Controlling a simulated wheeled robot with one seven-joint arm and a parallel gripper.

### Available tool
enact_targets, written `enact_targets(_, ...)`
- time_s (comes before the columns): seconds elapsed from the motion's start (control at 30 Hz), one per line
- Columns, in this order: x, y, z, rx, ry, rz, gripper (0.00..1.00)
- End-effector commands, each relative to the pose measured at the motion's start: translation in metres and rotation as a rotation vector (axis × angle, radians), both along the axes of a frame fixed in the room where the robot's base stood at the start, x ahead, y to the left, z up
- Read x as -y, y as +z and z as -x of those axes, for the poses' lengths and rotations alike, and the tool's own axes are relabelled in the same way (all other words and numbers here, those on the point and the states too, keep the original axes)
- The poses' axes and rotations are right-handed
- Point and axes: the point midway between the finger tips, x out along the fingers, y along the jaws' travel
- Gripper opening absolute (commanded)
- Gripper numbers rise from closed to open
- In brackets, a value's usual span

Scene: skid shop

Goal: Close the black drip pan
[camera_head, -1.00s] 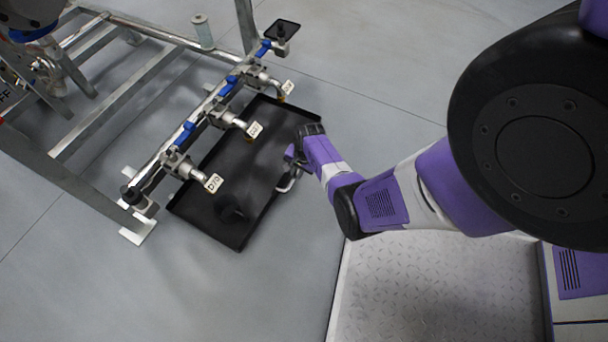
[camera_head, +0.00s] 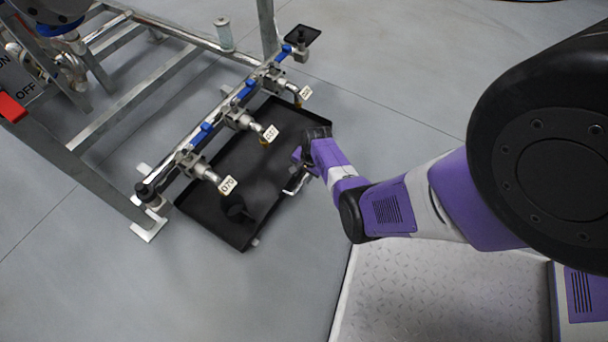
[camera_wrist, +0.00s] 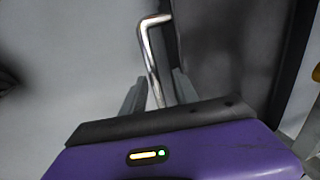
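The black drip pan (camera_head: 215,205) is a shallow tray lying low on the floor, partly under the pipe and valves of the skid and sticking out on my side. My gripper (camera_head: 297,178) is at the pan's near right edge, at its metal handle (camera_head: 292,190). In the wrist view the bent silver handle (camera_wrist: 152,65) runs down between the two grey fingers of my gripper (camera_wrist: 158,88). The fingers are close on both sides and look shut on it; the contact itself is partly hidden. The pan's dark surface shows behind the right finger.
The pipe with blue-handled valves and white tags (camera_head: 228,185) hangs over the pan. The grey skid frame (camera_head: 110,190) stands at the left, with a leg foot (camera_head: 150,228) near the pan's left corner. A small grey cylinder (camera_head: 224,36) stands on the frame. Floor is clear around the pan's near side.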

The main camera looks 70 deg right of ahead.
Motion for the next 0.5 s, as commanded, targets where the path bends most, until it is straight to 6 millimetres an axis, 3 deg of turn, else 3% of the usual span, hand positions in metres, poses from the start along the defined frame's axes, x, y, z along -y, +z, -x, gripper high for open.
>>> enact_targets(0.23, 0.0, 0.01, 0.003, -0.002, -0.001, 0.0, 0.36)
enact_targets(0.5, -0.002, 0.051, 0.01, -0.002, 0.0, 0.0, 0.36)
